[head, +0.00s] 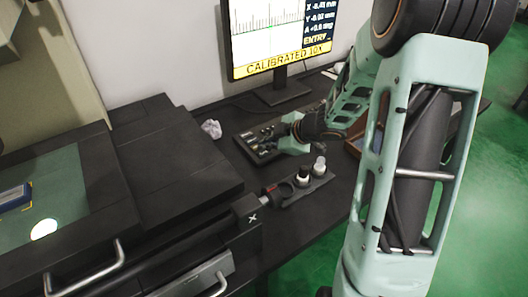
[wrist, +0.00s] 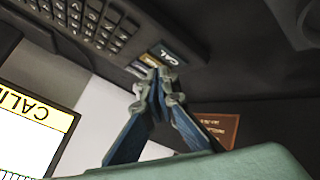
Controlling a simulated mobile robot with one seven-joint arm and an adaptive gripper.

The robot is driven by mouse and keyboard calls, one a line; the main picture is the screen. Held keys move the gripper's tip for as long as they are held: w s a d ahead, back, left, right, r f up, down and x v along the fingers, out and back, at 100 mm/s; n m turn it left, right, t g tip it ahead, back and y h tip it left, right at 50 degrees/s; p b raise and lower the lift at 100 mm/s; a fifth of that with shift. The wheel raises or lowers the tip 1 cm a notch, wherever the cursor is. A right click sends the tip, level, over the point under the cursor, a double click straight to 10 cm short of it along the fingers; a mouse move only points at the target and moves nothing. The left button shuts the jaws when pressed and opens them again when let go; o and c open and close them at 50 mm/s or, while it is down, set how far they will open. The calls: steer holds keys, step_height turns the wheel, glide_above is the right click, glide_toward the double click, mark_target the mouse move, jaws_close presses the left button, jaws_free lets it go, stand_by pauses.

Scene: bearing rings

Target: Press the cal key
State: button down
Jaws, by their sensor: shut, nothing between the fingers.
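The cal key (wrist: 168,54) shows in the wrist view with a white "CAL" label, at the end of a dark keypad (wrist: 85,20). My gripper (wrist: 157,75) is shut and empty, its fingertips close to the cal key and overlapping the tan key (wrist: 147,60) beside it in the picture. I cannot tell whether the tips touch a key. In the head view the keypad (head: 246,146) lies on the dark bench, with my gripper (head: 282,135) over its right end. The cal key cannot be made out there.
The monitor (head: 270,35) behind the keypad reads "CALIBRATED 10X" on a yellow band and "ENTRY" above it. A holder with small cylindrical pieces (head: 303,174) stands in front of the keypad. A crumpled white piece (head: 211,128) lies to the left. A brown item (wrist: 218,127) is right of my gripper.

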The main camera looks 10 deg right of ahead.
mark_target(265, 154)
steer(key=shift+r+p, duration=2.6)
steer(key=shift+p, duration=0.25)
steer(key=shift+f, duration=0.1)
